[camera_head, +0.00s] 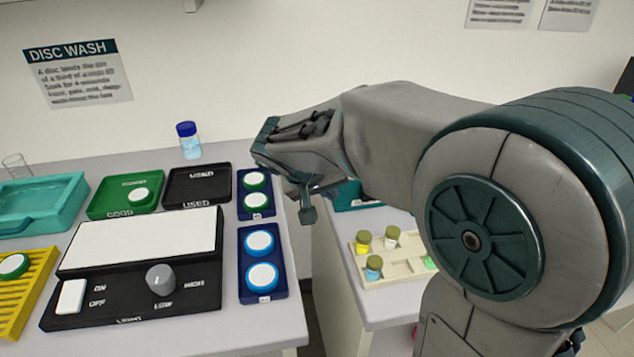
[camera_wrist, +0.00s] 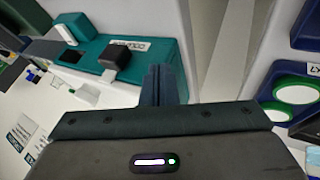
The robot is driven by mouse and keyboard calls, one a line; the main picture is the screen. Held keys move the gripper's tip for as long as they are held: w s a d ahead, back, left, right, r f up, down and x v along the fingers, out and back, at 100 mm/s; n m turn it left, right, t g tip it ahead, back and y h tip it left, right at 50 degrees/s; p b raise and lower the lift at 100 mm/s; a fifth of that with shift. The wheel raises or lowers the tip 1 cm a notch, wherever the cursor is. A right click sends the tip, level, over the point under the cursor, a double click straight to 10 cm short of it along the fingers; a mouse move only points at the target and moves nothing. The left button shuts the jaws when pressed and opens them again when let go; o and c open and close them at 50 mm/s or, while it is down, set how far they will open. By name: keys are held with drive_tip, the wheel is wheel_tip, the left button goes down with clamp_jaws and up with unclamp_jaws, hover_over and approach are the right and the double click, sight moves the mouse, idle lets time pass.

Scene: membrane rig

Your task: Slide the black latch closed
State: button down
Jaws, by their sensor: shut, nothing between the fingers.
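In the wrist view, a teal box (camera_wrist: 150,62) with a white label has a black block (camera_wrist: 116,58) on it, which looks like the latch. A dark square opening or patch (camera_wrist: 69,57) lies to its left on the same box. I cannot tell whether the latch is open or closed. My gripper (camera_wrist: 164,72) is shut and empty, its fingers just right of the black block and apparently apart from it. In the head view my gripper (camera_head: 307,214) points down over the gap by the right-hand bench, and part of the teal box (camera_head: 352,196) shows behind it; the latch is hidden there.
A beige rack (camera_head: 385,270) with several small vials stands on the right bench. Blue trays (camera_head: 263,296) of discs lie at the left bench's right edge, near a black lamp panel (camera_head: 110,308). A gap separates the two benches.

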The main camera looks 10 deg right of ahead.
drive_tip(key=v, duration=0.8)
drive_tip(key=shift+d, duration=0.15)
drive_tip(key=shift+s+r, duration=0.1)
drive_tip(key=shift+r, duration=0.05)
